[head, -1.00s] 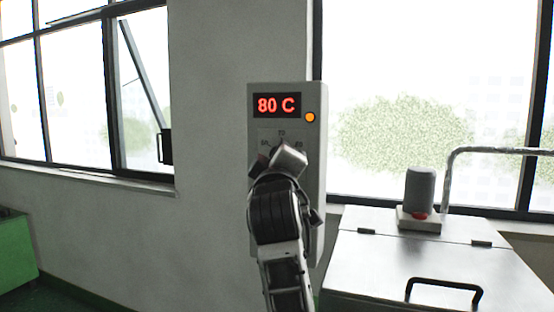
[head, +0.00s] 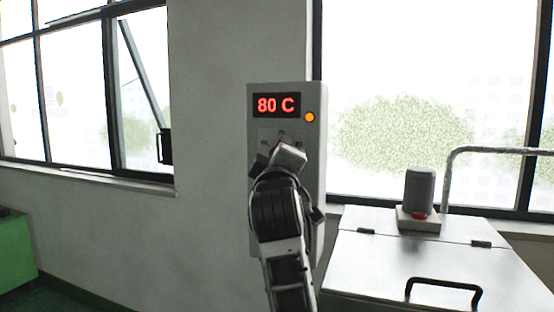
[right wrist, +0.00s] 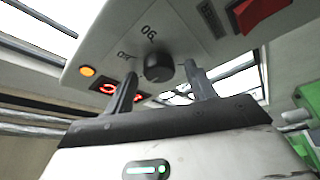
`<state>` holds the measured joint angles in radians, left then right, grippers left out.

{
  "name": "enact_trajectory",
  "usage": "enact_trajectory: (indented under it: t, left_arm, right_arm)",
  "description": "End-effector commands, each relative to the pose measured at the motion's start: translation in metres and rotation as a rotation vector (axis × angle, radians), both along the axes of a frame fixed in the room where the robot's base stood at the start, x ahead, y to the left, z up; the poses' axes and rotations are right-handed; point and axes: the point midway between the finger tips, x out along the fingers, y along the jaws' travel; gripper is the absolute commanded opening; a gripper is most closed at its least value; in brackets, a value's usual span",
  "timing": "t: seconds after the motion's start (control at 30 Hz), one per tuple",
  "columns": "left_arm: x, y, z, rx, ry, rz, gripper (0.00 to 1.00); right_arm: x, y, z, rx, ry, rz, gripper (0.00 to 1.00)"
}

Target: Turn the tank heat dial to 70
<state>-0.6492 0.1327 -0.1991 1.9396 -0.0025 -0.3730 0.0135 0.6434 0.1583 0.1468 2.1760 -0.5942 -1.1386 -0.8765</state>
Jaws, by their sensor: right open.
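The grey control box (head: 315,180) hangs on the wall, and its red display (head: 277,105) reads 80 C. The black round heat dial (right wrist: 158,67) shows in the right wrist view, with printed marks beside it on the panel. My right gripper (right wrist: 160,71) is open, with one finger on each side of the dial; I cannot tell whether either finger touches it. In the head view my right gripper (head: 280,150) covers the dial and part of its scale. The dial's pointer setting is not readable. My left gripper is not in view.
An orange lamp (head: 309,117) sits beside the display. A red switch (right wrist: 262,12) is on the panel in the right wrist view. A metal tank lid (head: 400,260) with a black handle (head: 444,291) lies to the right. A window (head: 140,95) is left.

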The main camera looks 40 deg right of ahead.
Motion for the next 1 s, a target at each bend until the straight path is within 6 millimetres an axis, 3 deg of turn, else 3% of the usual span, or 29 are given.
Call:
enact_trajectory:
  t: [0.27,0.67,0.7,1.0]
  left_arm:
    - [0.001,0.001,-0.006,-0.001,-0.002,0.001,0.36]
    - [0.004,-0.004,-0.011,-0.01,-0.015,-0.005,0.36]
    - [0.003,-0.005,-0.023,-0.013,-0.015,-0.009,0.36]
    - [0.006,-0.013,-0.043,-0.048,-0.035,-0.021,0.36]
  right_arm:
    - [-0.015,0.015,-0.006,0.0,-0.002,0.004,0.55]
    - [-0.079,0.074,-0.023,0.003,-0.002,0.004,0.55]
    - [-0.08,0.075,-0.029,0.003,-0.008,0.001,0.55]
    - [-0.096,0.09,-0.032,0.001,-0.008,0.002,0.55]
